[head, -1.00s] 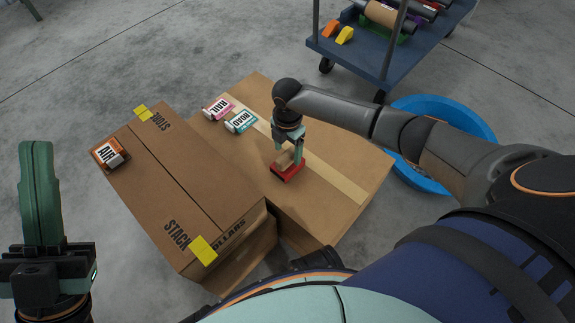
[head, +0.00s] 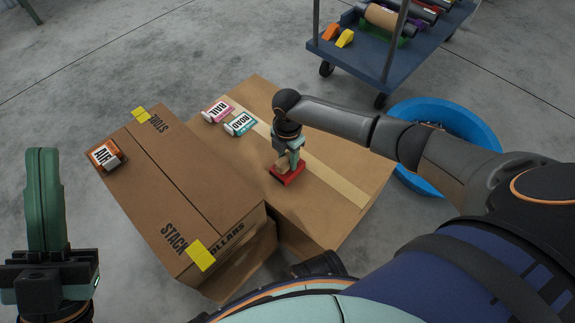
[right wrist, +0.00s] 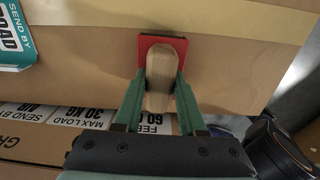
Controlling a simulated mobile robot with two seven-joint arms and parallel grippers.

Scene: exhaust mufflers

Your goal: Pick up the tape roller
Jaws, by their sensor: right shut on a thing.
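The tape roller (head: 287,176) has a red base and a pale wooden handle, and stands on the large cardboard box in the head view. In the right wrist view its wooden handle (right wrist: 163,72) rises between the fingers, with the red base (right wrist: 148,44) beyond. My right gripper (head: 288,160) is shut on the handle from above; its green fingers touch both sides in the right wrist view (right wrist: 160,98). The base appears to rest on the box. My left gripper (head: 44,158) is upright at the far left, away from the boxes, its finger gap not clear.
The large cardboard box (head: 345,180) also carries the RAIL pack (head: 217,110) and ROAD pack (head: 240,124). A nearer box (head: 195,190) carries the AIR pack (head: 106,155). A blue tub (head: 470,130) and a loaded blue trolley (head: 365,62) stand to the right on concrete.

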